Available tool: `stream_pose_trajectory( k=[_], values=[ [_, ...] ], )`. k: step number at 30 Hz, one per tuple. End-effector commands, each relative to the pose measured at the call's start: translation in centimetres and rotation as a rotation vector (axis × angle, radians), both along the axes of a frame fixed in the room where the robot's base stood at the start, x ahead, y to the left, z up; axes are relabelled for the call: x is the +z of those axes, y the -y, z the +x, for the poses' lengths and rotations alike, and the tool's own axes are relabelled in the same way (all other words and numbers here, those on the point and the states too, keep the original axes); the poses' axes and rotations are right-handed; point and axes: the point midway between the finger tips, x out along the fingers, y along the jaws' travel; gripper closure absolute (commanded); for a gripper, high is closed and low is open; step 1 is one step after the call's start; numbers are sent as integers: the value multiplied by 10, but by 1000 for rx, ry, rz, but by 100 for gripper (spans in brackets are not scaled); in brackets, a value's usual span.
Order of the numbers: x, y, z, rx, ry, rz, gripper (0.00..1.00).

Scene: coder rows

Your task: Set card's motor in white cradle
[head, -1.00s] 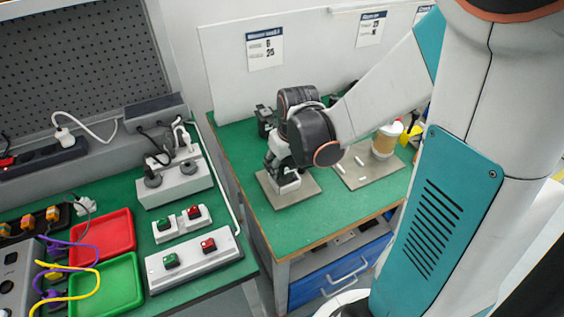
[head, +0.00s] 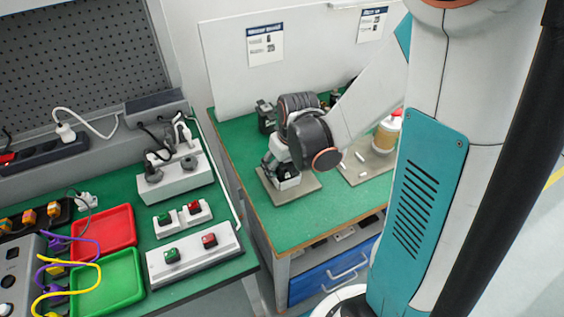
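A small white cradle (head: 288,183) stands on a grey-beige plate (head: 305,189) at the front left of the green workbench. Dark material shows at its top, but I cannot tell whether this is a motor or part of my gripper. My gripper (head: 272,163) points down at the cradle from behind and above, very close to it. My dark wrist covers much of it, so its opening and any held thing are unclear. A printed card (head: 265,45) is on the white back panel; its text is too small to read.
A black device (head: 265,117) stands behind my gripper. To the right, a second plate (head: 362,175) bears small white pieces and a tan container with a white top (head: 386,136). The left bench holds switch boxes, a red tray (head: 105,230) and a green tray (head: 110,281).

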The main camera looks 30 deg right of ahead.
Motion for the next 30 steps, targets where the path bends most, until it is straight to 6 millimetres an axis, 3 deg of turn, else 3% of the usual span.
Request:
stream_pose_trajectory(
  k=[1,30],
  values=[
    [-4,-1,-7,-1,-13,2,87],
    [-9,-7,-3,64,-122,11,82]
  ],
)
